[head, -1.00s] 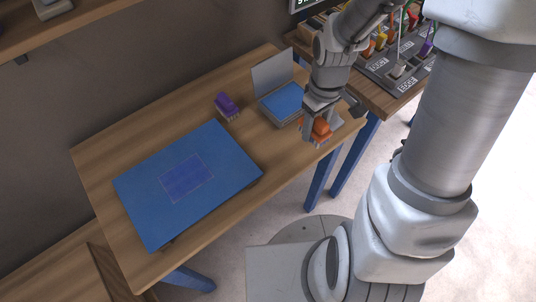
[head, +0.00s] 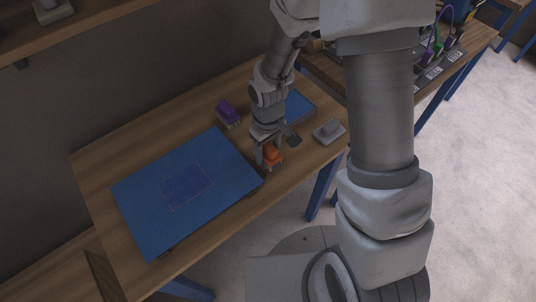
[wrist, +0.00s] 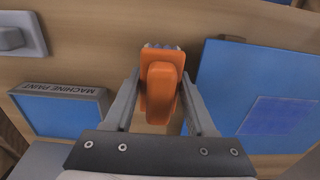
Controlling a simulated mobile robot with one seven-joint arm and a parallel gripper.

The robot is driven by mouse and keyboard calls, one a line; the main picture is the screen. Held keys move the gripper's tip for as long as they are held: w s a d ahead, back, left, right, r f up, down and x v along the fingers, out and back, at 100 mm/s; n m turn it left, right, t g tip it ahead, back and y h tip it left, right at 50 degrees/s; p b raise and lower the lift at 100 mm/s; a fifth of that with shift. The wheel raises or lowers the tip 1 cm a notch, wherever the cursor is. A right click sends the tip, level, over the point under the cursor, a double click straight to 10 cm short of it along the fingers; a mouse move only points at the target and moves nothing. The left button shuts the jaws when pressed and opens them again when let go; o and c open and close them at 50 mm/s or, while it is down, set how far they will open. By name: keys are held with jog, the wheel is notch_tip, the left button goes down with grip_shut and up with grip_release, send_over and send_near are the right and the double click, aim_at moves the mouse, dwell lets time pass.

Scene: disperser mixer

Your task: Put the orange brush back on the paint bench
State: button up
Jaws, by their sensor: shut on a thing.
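The orange brush (head: 272,157) is in my gripper (head: 265,152), over the wooden bench (head: 226,102) close to the right corner of the large blue panel. In the wrist view the orange brush (wrist: 161,85) sits between the two fingers of my gripper (wrist: 163,100), with its bristles at the far end. My gripper is shut on it. I cannot tell whether the bristles touch the bench.
The large blue panel (head: 145,195) has a darker blue rectangle on it. A blue pad box marked MACHINE PAINT (wrist: 62,112) lies near my gripper. A grey block (head: 329,131) sits by the bench's right edge. A second bench with labelled holders (head: 432,72) stands behind, right.

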jog(key=shift+f, duration=0.95)
jog(key=shift+f+b, duration=0.3)
jog(key=o, duration=1.2)
jog(key=shift+r, duration=0.1)
jog(key=shift+r, duration=0.1)
